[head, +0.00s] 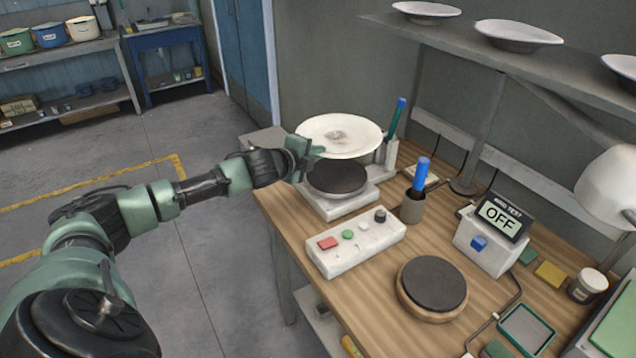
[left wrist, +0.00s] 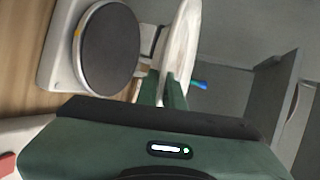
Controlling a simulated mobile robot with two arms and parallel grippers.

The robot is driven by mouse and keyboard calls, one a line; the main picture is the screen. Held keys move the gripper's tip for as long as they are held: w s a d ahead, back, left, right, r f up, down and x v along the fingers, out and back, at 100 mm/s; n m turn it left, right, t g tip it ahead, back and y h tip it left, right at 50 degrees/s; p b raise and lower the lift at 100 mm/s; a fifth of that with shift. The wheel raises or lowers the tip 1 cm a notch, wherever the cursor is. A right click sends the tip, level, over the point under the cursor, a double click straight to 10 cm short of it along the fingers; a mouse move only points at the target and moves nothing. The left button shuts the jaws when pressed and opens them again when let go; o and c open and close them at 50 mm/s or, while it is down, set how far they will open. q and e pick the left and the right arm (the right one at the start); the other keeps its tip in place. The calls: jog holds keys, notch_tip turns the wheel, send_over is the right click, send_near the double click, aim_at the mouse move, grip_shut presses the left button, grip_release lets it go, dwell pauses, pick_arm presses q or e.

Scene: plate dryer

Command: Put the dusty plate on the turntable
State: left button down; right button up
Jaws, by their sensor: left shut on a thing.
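A white plate (head: 352,134) with a grey-brown dusty patch in its middle is held by its near left rim in my left gripper (head: 308,150). In the left wrist view the plate (left wrist: 182,40) stands nearly edge-on between the two green fingers (left wrist: 164,92). The plate is raised above the bench near a dark round disc (head: 337,178) on a white base, apart from it. This disc (left wrist: 108,52) also shows in the left wrist view. A second dark disc (head: 434,283) sits in a wooden ring on the bench; I cannot tell which disc is the turntable. My right gripper is out of view.
A white box with buttons (head: 356,243) lies between the discs. A pen cup (head: 412,206) and a display reading OFF (head: 502,216) stand behind. A lamp (head: 608,188) overhangs the right side. Plates rest on the wall shelf (head: 480,45). Bare wood (head: 290,213) shows along the left edge.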

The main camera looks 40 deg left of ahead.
pick_arm(q)
jog(key=shift+f, duration=4.95)
jog(key=c, duration=1.8)
grip_release()
jog(key=shift+f, duration=0.15)
jog(key=shift+s, duration=0.1)
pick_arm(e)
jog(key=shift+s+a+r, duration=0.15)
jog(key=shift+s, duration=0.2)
